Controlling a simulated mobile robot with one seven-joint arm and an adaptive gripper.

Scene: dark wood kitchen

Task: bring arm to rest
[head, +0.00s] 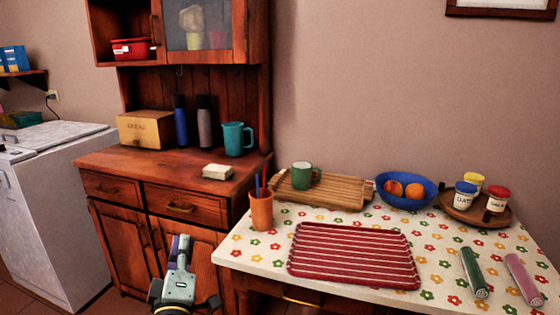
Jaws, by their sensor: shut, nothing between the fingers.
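My gripper (180,245) shows at the lower left of the head view, in front of the dark wood cabinet. It points up and away from me. Its fingers are together and nothing is between them. It is left of the table (256,262) and apart from the things on it.
The flowered table holds a red striped tray (353,256), an orange cup (261,210), a wooden board (340,195) with a green mug (302,175), a blue fruit bowl (405,201) and rolled cloths (474,272). The cabinet (110,190) stands behind my gripper. A white appliance (75,220) stands far left.

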